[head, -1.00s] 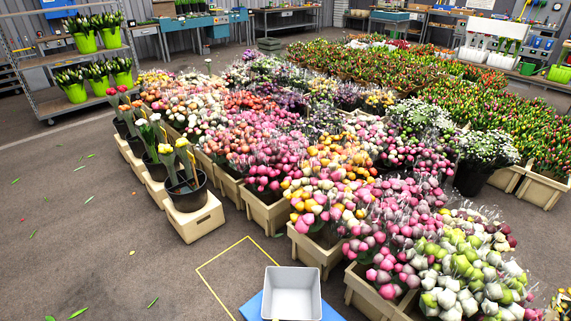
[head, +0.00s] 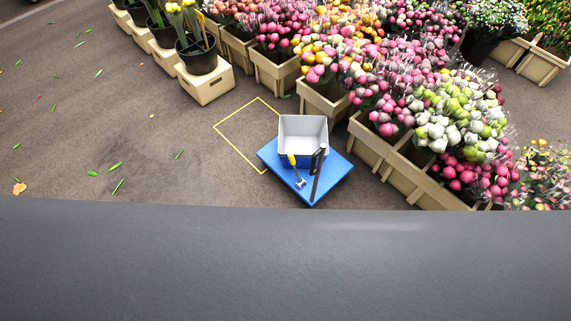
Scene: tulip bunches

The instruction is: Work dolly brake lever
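A low blue dolly (head: 334,177) stands on the floor near the middle of the head view. A white open bin (head: 303,126) sits on its far part. A lever with a yellow grip (head: 292,160) and a metal lower end stands at the dolly's near left side. A dark upright bar or handle (head: 317,175) rises beside it on the right. I cannot tell how either is set. Neither of my grippers is in view.
A yellow floor outline (head: 238,148) lies left of the dolly. Wooden crates of wrapped tulips (head: 380,150) stand close on the right. Black pots on pale boxes (head: 205,85) stand at upper left. Scattered leaves (head: 115,166) lie on otherwise open floor at left.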

